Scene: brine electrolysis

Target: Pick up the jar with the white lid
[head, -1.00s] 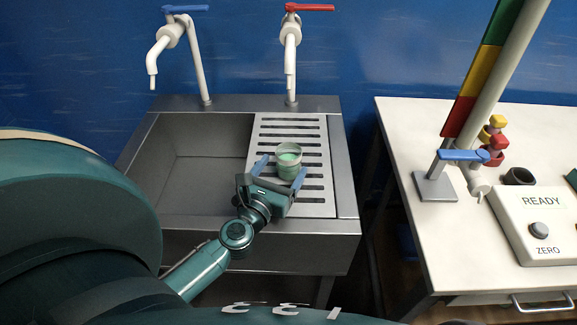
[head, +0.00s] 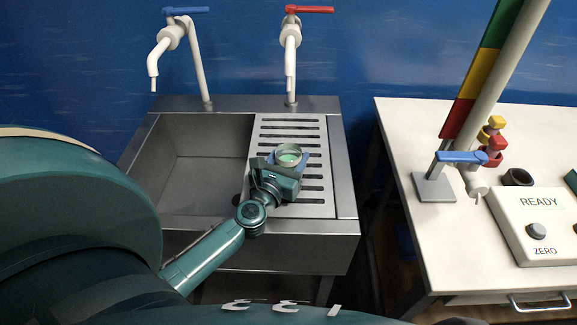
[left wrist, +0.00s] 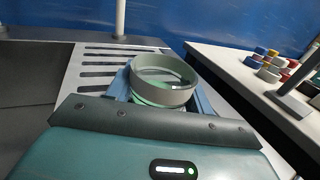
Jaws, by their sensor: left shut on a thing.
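A jar (head: 289,150) with a pale grey-green rim and green inside stands upright on the slotted drainboard of the sink. Its top looks open, and I see no white lid on it. In the left wrist view the jar (left wrist: 165,97) sits between the two blue fingers, its ring-like rim above them. My left gripper (head: 288,160) is shut on the jar from the front, with a finger on each side. The gripper body hides the jar's lower part, so I cannot tell whether it touches the drainboard. My right gripper is not in view.
The drainboard (head: 318,205) lies right of an empty sink basin (head: 195,180). Taps with a blue handle (head: 185,9) and a red handle (head: 310,7) rise behind. At right, a white table (head: 400,125) carries a stand, a dark cup (head: 518,177) and a READY box (head: 540,225).

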